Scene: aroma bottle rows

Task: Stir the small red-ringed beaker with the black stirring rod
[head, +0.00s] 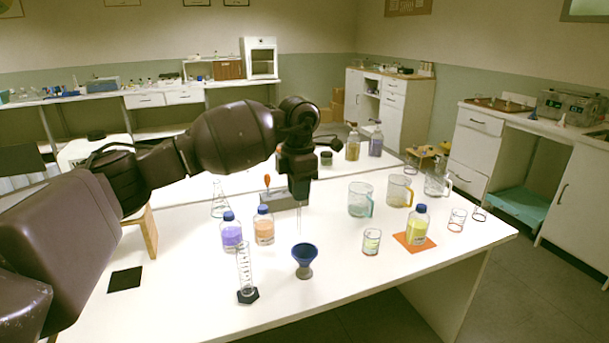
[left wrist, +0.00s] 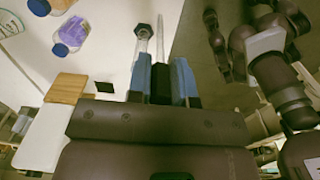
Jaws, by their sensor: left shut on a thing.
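My left gripper (head: 300,197) is above the table, left of the beakers, pointing down. It also shows in the left wrist view (left wrist: 161,82), its blue fingers shut on the black handle of the stirring rod (left wrist: 160,90). The rod's thin pale shaft (head: 299,220) hangs down below the fingers in the head view. Another small beaker (head: 457,220) stands farther right; ring colours are too small to tell surely. My right gripper is out of view.
A blue funnel (head: 305,256) and a graduated cylinder (head: 246,275) stand in front of the gripper. Purple (head: 231,232) and orange (head: 264,227) bottles stand to its left. Larger beakers (head: 360,200) and a yellow bottle (head: 418,226) on an orange mat (head: 428,245) stand right.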

